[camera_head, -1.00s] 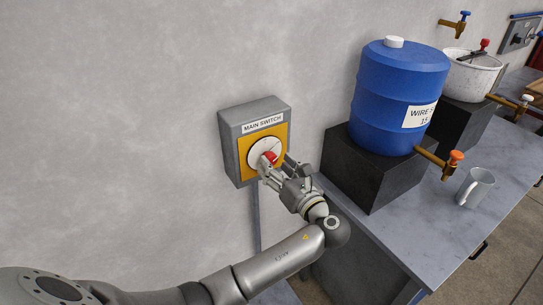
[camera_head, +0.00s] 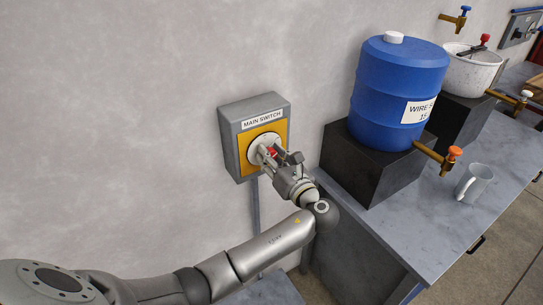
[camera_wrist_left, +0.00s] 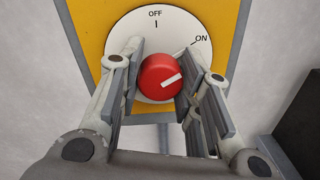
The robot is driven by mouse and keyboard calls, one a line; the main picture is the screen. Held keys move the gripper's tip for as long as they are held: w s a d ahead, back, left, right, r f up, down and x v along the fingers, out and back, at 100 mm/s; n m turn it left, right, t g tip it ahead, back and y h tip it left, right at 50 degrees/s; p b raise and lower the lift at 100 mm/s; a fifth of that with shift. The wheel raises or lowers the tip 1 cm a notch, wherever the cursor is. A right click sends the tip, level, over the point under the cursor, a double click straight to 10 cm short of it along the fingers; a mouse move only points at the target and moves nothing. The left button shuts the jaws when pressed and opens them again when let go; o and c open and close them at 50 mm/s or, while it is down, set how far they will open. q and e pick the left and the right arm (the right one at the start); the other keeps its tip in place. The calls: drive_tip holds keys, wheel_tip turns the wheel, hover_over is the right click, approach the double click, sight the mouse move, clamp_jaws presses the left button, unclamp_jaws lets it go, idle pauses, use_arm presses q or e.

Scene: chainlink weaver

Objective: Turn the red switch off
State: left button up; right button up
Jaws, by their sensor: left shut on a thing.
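The red switch (camera_wrist_left: 155,88) is a round red knob on a white dial (camera_wrist_left: 176,28) marked OFF and ON. Its white pointer line points right and slightly up, nearer ON than OFF. In the head view the knob (camera_head: 271,153) shows partly behind my fingers. It belongs to a grey wall box (camera_head: 231,150) with a yellow face, labelled MAIN SWITCH. My left gripper (camera_head: 274,156) is at the dial, shut on the knob. In the left wrist view its fingers (camera_wrist_left: 160,75) stand on either side of the knob. My right gripper is not in view.
To the right, a blue barrel (camera_head: 397,85) with a tap (camera_head: 440,158) stands on a black block (camera_head: 365,170) on a grey counter (camera_head: 425,220). A grey mug (camera_head: 473,184) and a white pot (camera_head: 472,72) are further right. The wall left of the box is clear.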

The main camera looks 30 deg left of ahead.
use_arm(q)
drive_tip(key=shift+n, duration=0.3)
drive_tip(key=shift+f+n+b, duration=0.1)
drive_tip(key=shift+n+b, duration=0.2)
drive_tip(key=shift+n, duration=0.9)
drive_tip(key=n+b, duration=0.1)
drive_tip(key=n, duration=0.1)
drive_tip(key=shift+f+n, duration=0.1)
drive_tip(key=shift+n, duration=0.3)
drive_tip(key=n+b, duration=0.2)
drive_tip(key=n, duration=0.1)
drive_tip(key=shift+y, duration=0.3)
drive_tip(key=shift+n+b, duration=1.05)
drive_tip(key=shift+n, duration=0.65)
drive_tip(key=o, duration=1.1)
drive_tip(key=shift+c, duration=0.2)
